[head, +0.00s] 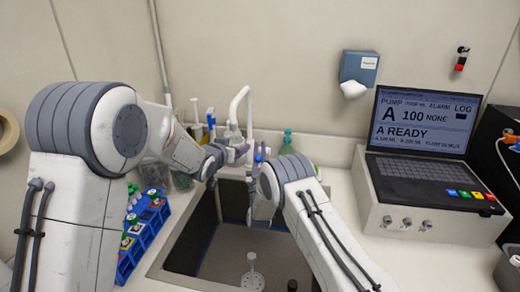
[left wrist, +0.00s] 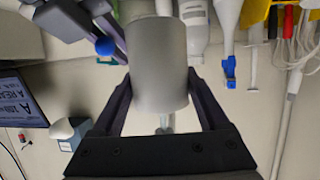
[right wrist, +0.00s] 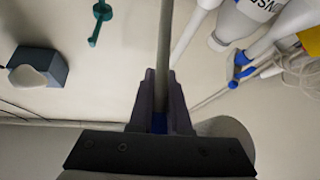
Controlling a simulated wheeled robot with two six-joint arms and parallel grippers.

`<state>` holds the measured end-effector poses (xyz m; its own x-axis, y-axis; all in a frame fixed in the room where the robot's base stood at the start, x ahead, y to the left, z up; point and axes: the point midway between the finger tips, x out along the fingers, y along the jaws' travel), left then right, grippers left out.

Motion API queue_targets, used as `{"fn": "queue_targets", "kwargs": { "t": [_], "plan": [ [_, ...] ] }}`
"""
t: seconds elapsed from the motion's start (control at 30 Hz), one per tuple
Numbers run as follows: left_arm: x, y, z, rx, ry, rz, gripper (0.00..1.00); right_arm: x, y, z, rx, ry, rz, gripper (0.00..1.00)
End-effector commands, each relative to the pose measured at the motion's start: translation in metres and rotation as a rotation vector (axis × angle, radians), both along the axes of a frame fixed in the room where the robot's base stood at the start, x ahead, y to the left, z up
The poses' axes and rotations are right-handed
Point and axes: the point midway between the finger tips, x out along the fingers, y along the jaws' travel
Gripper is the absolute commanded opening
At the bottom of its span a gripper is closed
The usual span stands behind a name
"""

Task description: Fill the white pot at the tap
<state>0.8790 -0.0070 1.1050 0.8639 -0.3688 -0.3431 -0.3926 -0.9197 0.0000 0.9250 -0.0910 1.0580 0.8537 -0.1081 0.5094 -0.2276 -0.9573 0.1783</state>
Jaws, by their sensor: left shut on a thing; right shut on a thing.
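My left gripper (head: 234,153) is shut on the pale grey-white pot (left wrist: 158,65), whose side shows between the fingers (left wrist: 158,95) in the left wrist view. The white curved tap (head: 240,97) stands behind the sink, close to both grippers. My right gripper (head: 261,165) is beside the left one, shut on a thin grey lever (right wrist: 165,45); blue shows between its fingers (right wrist: 160,100) in the right wrist view. A blue knob (left wrist: 105,46) shows beside the pot in the left wrist view. The pot's inside is hidden, so I cannot tell its water level.
The dark sink basin (head: 212,232) lies below my grippers. A blue rack (head: 146,232) with bottles stands left of it. Several bottles and brushes (head: 210,125) stand behind. A pump console with a laptop-like screen (head: 425,125) sits on the right counter. A dispenser (head: 360,67) hangs on the wall.

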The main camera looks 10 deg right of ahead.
Motion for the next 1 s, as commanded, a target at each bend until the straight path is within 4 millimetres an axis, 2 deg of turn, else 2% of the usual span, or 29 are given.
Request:
{"fn": "queue_targets", "kwargs": {
  "t": [0.03,0.07,0.1,0.13,0.53,0.8,1.0],
  "plan": [
    [0.000,0.000,0.000,0.000,-0.001,0.000,0.25,0.000,0.000,0.001,0.000,-0.002,0.001,0.00],
    [0.000,0.000,0.000,0.000,-0.001,0.000,0.25,0.000,0.000,0.001,0.000,-0.002,0.001,0.19],
    [0.000,0.000,0.000,0.000,-0.001,0.000,0.25,0.000,0.000,0.001,0.000,-0.002,0.001,0.35],
    [0.000,0.000,0.000,0.000,-0.001,0.000,0.25,0.000,0.000,0.001,0.000,-0.002,0.001,0.45],
    [0.000,0.000,0.000,0.000,-0.001,0.000,0.25,-0.005,0.001,-0.004,0.000,0.002,0.001,0.45],
    [0.000,0.000,0.000,0.000,-0.001,0.000,0.25,-0.042,0.007,-0.026,-0.001,0.004,0.003,0.45],
    [0.000,0.000,0.000,0.000,-0.001,0.000,0.25,-0.061,0.008,-0.037,0.000,0.001,0.001,0.45]
  ]
}}
